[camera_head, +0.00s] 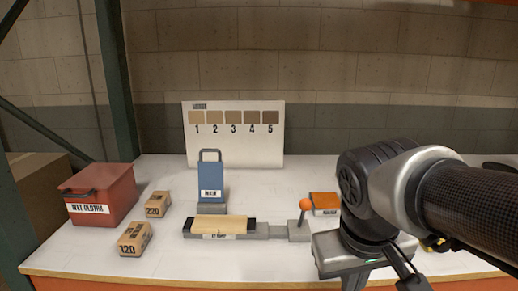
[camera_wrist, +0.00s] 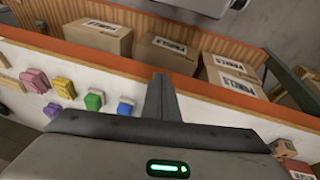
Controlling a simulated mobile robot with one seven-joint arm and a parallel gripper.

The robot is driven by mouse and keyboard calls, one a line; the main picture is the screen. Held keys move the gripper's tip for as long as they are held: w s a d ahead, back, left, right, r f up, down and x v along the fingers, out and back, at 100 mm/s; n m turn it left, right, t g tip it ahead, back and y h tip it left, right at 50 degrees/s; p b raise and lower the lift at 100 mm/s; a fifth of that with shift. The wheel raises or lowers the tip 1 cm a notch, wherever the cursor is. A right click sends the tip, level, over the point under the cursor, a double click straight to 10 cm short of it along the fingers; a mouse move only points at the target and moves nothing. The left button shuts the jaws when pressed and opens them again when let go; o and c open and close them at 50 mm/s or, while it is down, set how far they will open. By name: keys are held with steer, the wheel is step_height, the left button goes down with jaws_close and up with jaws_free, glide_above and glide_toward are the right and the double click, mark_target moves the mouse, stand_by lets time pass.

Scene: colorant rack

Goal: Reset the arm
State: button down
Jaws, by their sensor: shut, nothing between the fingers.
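My arm fills the right side of the head view, bent downward over the right part of the white table (camera_head: 85,262). Its fingertips cannot be made out clearly there. In the wrist view my gripper (camera_wrist: 158,92) is shut, its dark fingers together and empty. It points toward an orange-edged white surface with several small coloured pieces, and nothing touches the fingers that I can see.
On the table stand a red bin (camera_head: 103,192), two sanding blocks (camera_head: 134,238), a blue block with a handle (camera_head: 211,181), a wooden piece in a grey holder (camera_head: 219,226), an orange-knobbed lever (camera_head: 304,205) and an orange box (camera_head: 325,203). Cardboard boxes (camera_wrist: 97,38) show in the wrist view.

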step_height(320, 180, up, 23)
steer(key=s+a+m+t+y+p, duration=0.1)
steer(key=s+t+p, duration=0.1)
steer(key=p, duration=1.9)
steer(key=shift+s+f+p, duration=0.2)
steer(key=shift+s+p, duration=0.15)
